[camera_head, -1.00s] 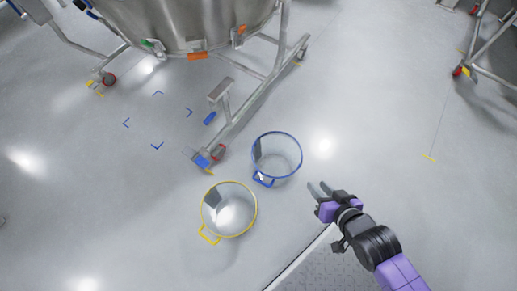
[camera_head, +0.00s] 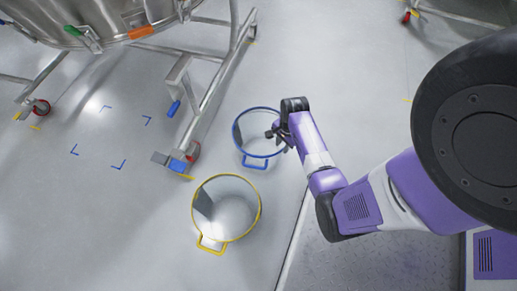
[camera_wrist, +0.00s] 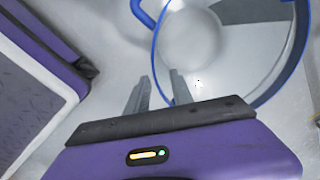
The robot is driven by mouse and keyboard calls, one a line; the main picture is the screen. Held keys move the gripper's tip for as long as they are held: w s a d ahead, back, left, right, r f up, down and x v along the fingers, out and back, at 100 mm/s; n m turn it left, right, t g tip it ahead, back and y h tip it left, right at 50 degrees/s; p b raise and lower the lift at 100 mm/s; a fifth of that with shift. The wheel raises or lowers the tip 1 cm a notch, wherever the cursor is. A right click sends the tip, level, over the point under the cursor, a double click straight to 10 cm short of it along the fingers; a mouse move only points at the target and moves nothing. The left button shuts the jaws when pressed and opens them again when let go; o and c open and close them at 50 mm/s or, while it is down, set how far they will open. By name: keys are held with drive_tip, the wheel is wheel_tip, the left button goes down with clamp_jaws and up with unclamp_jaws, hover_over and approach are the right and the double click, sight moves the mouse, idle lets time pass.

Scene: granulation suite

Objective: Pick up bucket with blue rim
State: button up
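The bucket with the blue rim (camera_head: 240,140) stands upright on the floor in the head view, its blue handle (camera_head: 255,162) at its near side. My gripper (camera_head: 275,133) is over the bucket's right side, and my arm hides part of the rim there. In the wrist view my gripper (camera_wrist: 160,90) has its two fingers apart with a gap between them. The blue rim (camera_wrist: 155,50) passes close to the right finger, and the handle (camera_wrist: 143,12) is at the top. Whether a finger touches the rim I cannot tell.
A bucket with a yellow rim (camera_head: 226,237) stands just nearer and left. A steel vessel (camera_head: 100,15) on a wheeled frame (camera_head: 205,100) stands at upper left. Blue corner marks (camera_head: 120,165) lie on the floor. The floor beyond the blue bucket is mostly clear.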

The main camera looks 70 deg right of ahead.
sight(278, 156)
drive_tip(key=f+b, duration=0.1)
drive_tip(key=f, duration=0.1)
drive_tip(key=f+b, duration=0.2)
drive_tip(key=w+f+b, duration=0.1)
drive_tip(key=f, duration=0.2)
drive_tip(key=shift+f+b, duration=0.1)
drive_tip(key=shift+b, duration=0.25)
drive_tip(key=shift+a, duration=0.1)
clamp_jaws()
idle(1.0)
